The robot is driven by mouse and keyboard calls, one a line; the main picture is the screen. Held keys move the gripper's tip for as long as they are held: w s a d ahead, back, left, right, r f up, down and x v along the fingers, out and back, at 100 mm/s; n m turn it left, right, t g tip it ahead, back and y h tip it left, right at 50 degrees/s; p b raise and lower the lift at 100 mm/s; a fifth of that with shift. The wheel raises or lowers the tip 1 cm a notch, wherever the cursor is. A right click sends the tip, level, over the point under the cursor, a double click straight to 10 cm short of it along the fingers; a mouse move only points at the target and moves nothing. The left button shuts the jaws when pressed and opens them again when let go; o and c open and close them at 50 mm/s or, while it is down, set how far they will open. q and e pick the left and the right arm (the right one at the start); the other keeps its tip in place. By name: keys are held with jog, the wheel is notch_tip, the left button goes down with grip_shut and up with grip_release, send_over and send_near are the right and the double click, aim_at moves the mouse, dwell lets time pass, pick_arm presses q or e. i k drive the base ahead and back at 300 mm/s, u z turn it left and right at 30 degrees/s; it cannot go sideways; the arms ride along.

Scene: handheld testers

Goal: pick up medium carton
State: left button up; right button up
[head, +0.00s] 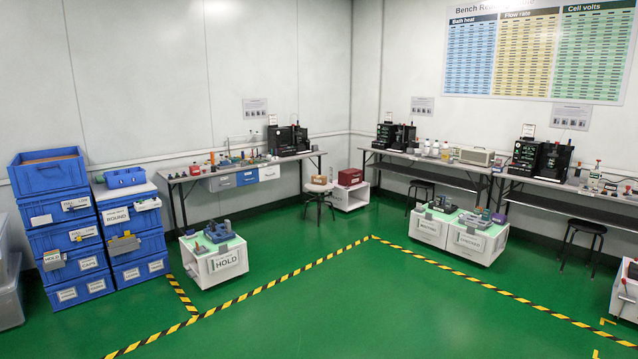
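I cannot tell any object for certain as the medium carton. A small brown box (319,185) sits on a round stool in front of the left bench, too small to read its label. A dark red case (350,177) lies on a low white cart to the right of that stool. Neither of my grippers shows in the head view.
Blue stacked crates (71,237) stand at the left. A white HOLD cart (222,263) with devices on it stands in front of the left bench (243,165). White carts (453,241) and dark stools (586,227) stand by the right benches. Green floor (330,310) lies clear in front.

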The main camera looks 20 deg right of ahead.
aim_at(318, 179)
jog(key=z, duration=0.9)
jog(key=i, duration=10.3)
jog(key=z, duration=1.25)
jog(key=i, duration=0.75)
jog(key=u, duration=2.65)
